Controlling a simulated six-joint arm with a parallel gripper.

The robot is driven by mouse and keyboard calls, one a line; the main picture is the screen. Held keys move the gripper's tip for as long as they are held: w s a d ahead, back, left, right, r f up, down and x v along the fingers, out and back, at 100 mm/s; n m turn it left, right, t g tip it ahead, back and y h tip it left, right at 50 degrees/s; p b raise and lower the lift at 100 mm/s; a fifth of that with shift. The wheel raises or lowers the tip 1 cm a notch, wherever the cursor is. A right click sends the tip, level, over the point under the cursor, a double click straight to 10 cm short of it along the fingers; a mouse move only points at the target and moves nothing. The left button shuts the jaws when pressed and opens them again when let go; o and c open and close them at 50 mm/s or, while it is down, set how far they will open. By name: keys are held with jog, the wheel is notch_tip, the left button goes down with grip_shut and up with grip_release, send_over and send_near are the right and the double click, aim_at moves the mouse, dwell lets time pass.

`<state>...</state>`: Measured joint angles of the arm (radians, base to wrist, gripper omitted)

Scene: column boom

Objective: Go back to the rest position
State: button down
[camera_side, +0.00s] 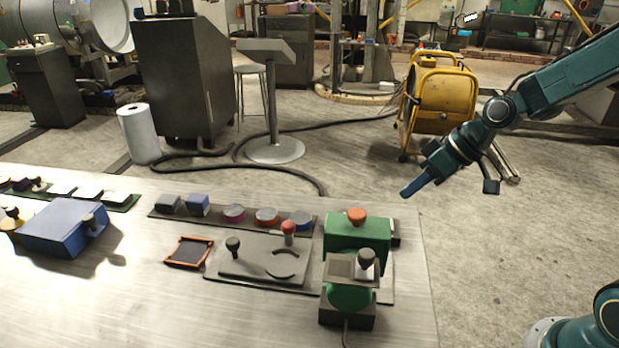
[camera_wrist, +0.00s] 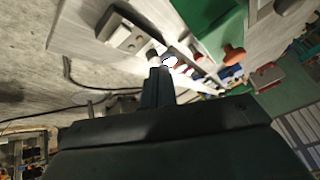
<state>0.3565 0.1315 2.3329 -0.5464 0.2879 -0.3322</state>
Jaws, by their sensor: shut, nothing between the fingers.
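My gripper (camera_side: 406,192) is in the air at the right of the side view, past the right edge of the table as pictured. Its blue fingers are together with nothing between them. In the wrist view the shut fingers (camera_wrist: 160,72) point toward the table's objects, apart from them. The green box with an orange knob (camera_side: 357,238) is the closest table object to my gripper in the side view. No rest position is marked in either view.
The metal table (camera_side: 130,300) holds a lever panel (camera_side: 262,262), an orange-rimmed tray (camera_side: 189,252), a blue box (camera_side: 66,228) and a small green-based joystick unit (camera_side: 349,295). A yellow drum fan (camera_side: 440,95) stands on the floor behind my arm. Open floor lies right of the table.

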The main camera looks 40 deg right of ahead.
jog(key=s+r+m+h, duration=0.1)
jog(key=s+r+h, duration=0.1)
jog(key=s+r, duration=0.3)
jog(key=s+r+m+h, duration=0.1)
jog(key=s+r, duration=0.4)
jog(key=s, duration=0.9)
jog(key=shift+s+r+m+h, duration=0.25)
jog(key=shift+r+m+h, duration=0.15)
jog(key=shift+h, duration=0.3)
jog(key=shift+d, duration=0.1)
